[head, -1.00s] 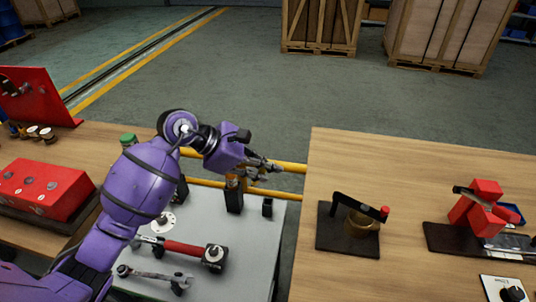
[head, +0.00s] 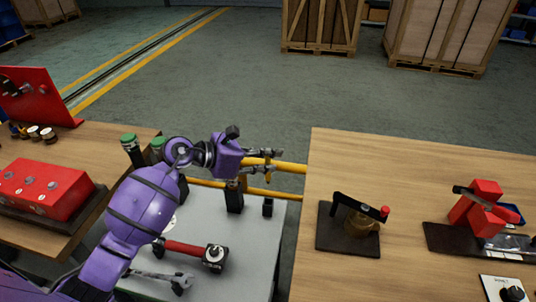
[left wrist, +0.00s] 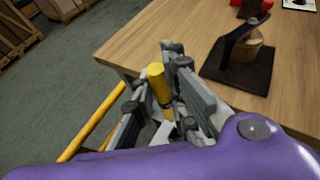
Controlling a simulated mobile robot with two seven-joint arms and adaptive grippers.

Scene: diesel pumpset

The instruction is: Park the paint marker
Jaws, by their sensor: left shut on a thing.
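My left gripper (head: 266,163) is above the far right part of the grey cart top, in front of the yellow rail. In the left wrist view the left gripper (left wrist: 170,105) is shut on a short yellow cylinder, the paint marker (left wrist: 157,80), which stands somewhat tilted between the fingers. In the head view the marker is hard to tell from the yellow rail behind it. A tall black holder (head: 234,201) and a smaller black holder (head: 267,207) stand on the cart below the gripper. My right gripper is not in view.
A red-handled tool (head: 190,248) and a wrench (head: 165,278) are on the cart (head: 245,250). The right-hand table (head: 420,170) has a black stand with a brass part (head: 361,222). A red box (head: 45,188) and green-capped bottles (head: 129,138) are on the left.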

